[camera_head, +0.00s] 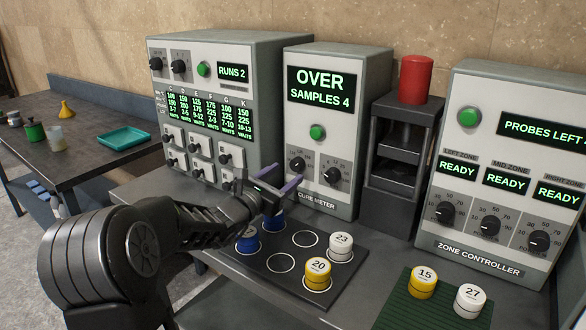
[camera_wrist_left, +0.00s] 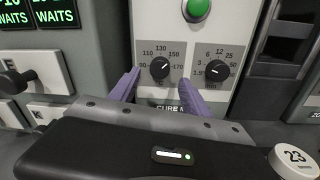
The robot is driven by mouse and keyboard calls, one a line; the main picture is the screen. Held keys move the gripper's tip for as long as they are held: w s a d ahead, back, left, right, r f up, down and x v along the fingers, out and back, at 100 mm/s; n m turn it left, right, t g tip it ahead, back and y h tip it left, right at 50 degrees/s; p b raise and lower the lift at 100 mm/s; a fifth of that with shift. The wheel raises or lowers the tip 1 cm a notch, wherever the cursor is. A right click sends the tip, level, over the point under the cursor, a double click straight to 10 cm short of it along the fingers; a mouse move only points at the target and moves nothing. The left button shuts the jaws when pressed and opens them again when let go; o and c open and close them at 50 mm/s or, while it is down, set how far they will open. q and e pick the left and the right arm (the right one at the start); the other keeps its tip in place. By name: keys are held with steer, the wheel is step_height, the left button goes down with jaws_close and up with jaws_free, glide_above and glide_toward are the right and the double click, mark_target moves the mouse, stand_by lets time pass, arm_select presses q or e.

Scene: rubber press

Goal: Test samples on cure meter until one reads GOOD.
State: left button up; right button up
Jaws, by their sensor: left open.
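The cure meter (camera_head: 318,130) stands at the middle back; its display (camera_head: 320,89) reads OVER, SAMPLES 4. It has a green button (camera_head: 317,132) and two dials, also in the left wrist view (camera_wrist_left: 160,67). On the dark tray (camera_head: 258,268) stand a white sample 23 (camera_head: 340,247), a yellow sample 20 (camera_head: 317,274) and two blue samples (camera_head: 248,242), partly hidden by my arm. Sample 23 shows in the wrist view (camera_wrist_left: 293,160). My left gripper (camera_head: 272,188) is open and empty, its purple fingers in front of the meter's dials. My right gripper is out of view.
A green ribbed mat (camera_head: 395,312) holds yellow sample 15 (camera_head: 422,282) and white sample 27 (camera_head: 469,300). A press with a red top (camera_head: 415,80) stands right of the meter, then the zone controller (camera_head: 500,170) with three READY displays. A RUNS 2 panel (camera_head: 205,100) stands left.

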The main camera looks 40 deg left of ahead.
mark_target(294, 168)
arm_select(q)
steer(key=shift+w+a+p, duration=0.2)
steer(key=shift+w+p, duration=0.1)
steer(key=shift+w, duration=2.05)
steer(key=shift+c, duration=0.2)
jaws_close()
